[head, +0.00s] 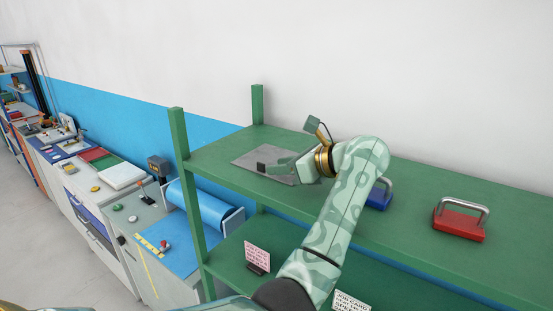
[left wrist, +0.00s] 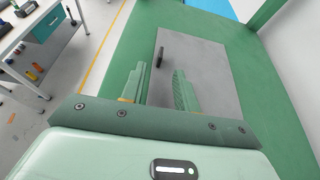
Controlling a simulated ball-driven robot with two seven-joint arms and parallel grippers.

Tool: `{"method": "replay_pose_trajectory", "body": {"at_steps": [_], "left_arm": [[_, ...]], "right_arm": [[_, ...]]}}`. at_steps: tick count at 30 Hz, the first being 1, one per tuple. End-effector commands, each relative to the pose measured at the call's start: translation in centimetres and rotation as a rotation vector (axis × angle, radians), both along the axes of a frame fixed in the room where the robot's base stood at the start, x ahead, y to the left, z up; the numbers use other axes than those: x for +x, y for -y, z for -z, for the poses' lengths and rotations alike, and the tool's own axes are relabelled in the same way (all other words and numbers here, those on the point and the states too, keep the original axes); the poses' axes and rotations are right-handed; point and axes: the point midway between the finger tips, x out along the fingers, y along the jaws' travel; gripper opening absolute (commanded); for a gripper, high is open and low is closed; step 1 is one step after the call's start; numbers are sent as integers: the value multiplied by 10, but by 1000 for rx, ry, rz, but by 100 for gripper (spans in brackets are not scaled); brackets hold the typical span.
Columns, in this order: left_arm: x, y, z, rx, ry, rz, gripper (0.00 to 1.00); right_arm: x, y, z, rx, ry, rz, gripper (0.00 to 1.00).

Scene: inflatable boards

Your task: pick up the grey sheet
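The grey sheet (head: 247,157) lies flat on the top green shelf board, near its left end. It also shows in the left wrist view (left wrist: 212,65). A small dark upright tab (left wrist: 159,57) stands on the sheet near one edge. My left gripper (head: 278,168) is over the sheet and hides part of it. In the left wrist view its two fingers (left wrist: 160,78) are apart, with nothing between them, and the dark tab shows just beyond their tips. I cannot tell the exact height above the sheet. My right gripper is not in view.
Green posts (head: 178,135) rise at the shelf's left end. A blue block (head: 379,196) and a red block (head: 458,223) with metal handles stand on the board to the right. Signs (head: 257,254) stand on the lower shelf. A workbench (head: 85,185) is at left.

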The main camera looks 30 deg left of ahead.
Motion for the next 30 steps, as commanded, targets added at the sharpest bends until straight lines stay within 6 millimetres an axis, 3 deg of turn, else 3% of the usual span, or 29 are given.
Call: {"method": "replay_pose_trajectory", "body": {"at_steps": [3, 6, 15, 19, 30], "left_arm": [[2, -21, -1, 5, -4, -5, 31], [3, -34, 8, 4, -3, -3, 31], [4, -40, 15, 1, -2, 0, 31], [4, -40, 15, 1, -2, 0, 0], [4, -40, 14, 1, -1, -1, 0]], "right_arm": [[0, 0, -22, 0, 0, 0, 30], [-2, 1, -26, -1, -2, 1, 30], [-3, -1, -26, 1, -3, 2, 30], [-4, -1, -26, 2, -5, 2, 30], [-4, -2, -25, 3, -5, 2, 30]]}}
